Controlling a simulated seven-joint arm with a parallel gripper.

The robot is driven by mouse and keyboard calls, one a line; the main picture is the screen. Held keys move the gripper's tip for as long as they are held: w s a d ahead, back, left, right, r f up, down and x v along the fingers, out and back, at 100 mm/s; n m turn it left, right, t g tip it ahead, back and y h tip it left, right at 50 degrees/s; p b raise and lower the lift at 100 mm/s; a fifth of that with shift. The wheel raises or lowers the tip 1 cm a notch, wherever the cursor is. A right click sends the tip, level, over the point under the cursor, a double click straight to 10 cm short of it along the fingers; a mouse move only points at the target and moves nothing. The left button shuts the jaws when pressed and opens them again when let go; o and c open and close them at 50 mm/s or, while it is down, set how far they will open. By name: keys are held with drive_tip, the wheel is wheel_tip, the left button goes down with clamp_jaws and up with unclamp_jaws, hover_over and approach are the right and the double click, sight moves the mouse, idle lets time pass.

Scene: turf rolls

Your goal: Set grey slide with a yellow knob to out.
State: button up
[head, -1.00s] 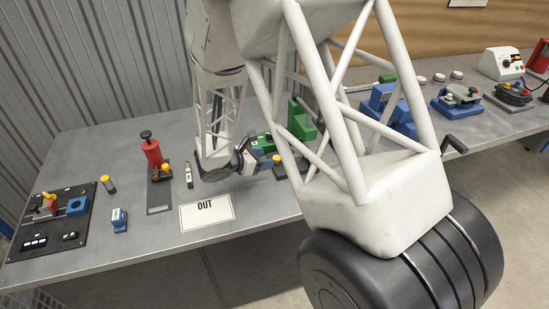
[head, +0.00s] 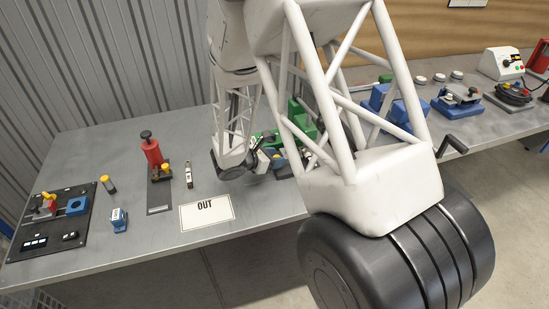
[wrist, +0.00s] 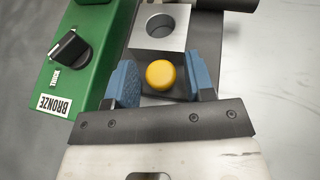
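In the wrist view a round yellow knob (wrist: 161,75) stands on a dark plate, just in front of a light grey block (wrist: 160,27) with a round hole. My gripper (wrist: 163,69) is open. Its two blue fingers stand on either side of the knob, with a visible gap on both sides. In the head view my gripper (head: 273,157) is at the green fixture in the middle of the bench, and my arm hides most of the knob's unit. How far the slide is out cannot be told. A white OUT card (head: 206,212) lies on the bench left of it.
A green block (wrist: 72,50) with a black knob and a BRONZE label sits left of the fingers. A red cylinder unit (head: 152,152) with another yellow knob stands further left on the bench. Bare bench lies right of the fingers in the wrist view.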

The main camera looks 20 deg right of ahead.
clamp_jaws()
drive_tip(key=shift+a, duration=5.75)
drive_tip(key=shift+o, duration=1)
unclamp_jaws()
drive_tip(key=shift+a, duration=0.15)
drive_tip(key=shift+v, duration=3.8)
drive_tip(key=shift+r, duration=0.1)
